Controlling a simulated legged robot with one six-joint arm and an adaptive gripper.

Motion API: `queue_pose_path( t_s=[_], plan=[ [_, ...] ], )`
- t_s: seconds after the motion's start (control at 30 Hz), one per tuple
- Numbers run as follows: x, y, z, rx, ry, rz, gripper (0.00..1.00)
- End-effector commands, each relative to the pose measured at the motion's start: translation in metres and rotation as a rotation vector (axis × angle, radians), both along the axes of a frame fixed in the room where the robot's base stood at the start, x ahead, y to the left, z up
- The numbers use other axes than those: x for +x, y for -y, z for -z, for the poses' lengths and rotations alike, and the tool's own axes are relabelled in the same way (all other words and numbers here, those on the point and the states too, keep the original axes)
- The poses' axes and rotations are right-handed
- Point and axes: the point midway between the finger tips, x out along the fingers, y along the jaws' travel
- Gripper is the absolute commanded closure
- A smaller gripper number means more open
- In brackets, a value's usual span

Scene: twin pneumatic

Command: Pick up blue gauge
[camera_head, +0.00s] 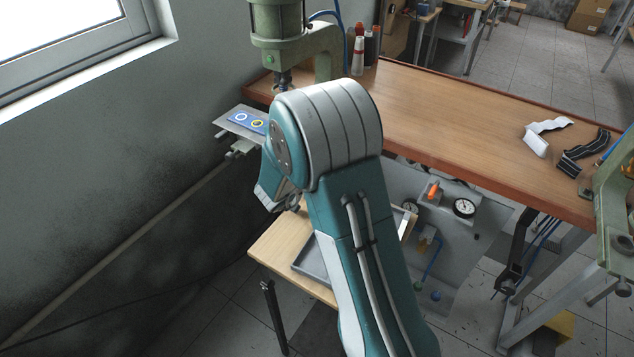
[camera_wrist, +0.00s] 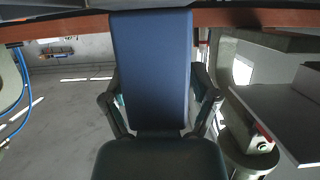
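A long flat blue piece, which I take as the blue gauge (camera_wrist: 151,65), stands out from the palm of my gripper (camera_wrist: 160,100) in the wrist view. The two dark fingers lie along its left and right sides and appear shut on it. Its lower end is hidden by my dark palm, and its far end overlaps a brown table edge. In the head view my arm hides the fingers and the held piece. A separate blue panel (camera_head: 247,121) with a white and a yellow ring lies on a metal plate by the press.
A green press (camera_head: 280,22) stands at the back left of the wooden workbench (camera_head: 450,100). A low wooden table with a grey tray (camera_head: 313,262) is beneath my arm. A grey panel with a round dial (camera_head: 464,208) stands right of it. The bench middle is clear.

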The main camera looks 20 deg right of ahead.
Motion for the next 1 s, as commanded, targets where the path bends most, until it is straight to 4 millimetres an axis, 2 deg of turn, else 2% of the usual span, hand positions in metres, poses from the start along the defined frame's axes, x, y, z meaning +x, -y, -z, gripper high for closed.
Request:
queue_pose_path(
  t_s=[0.03,0.07,0.1,0.13,0.57,0.8,1.0],
  plan=[
    [0.000,0.000,0.000,0.000,0.000,0.000,0.65],
    [0.000,0.000,0.000,0.000,0.000,0.000,0.78],
    [0.000,0.000,0.000,0.000,0.000,0.000,0.96],
    [0.000,0.000,0.000,0.000,0.000,0.000,1.00],
    [0.000,0.000,-0.004,0.000,0.000,-0.001,1.00],
    [0.000,0.000,-0.034,0.000,0.005,-0.001,1.00],
    [-0.019,-0.001,-0.053,0.000,0.003,0.000,1.00]
  ],
)
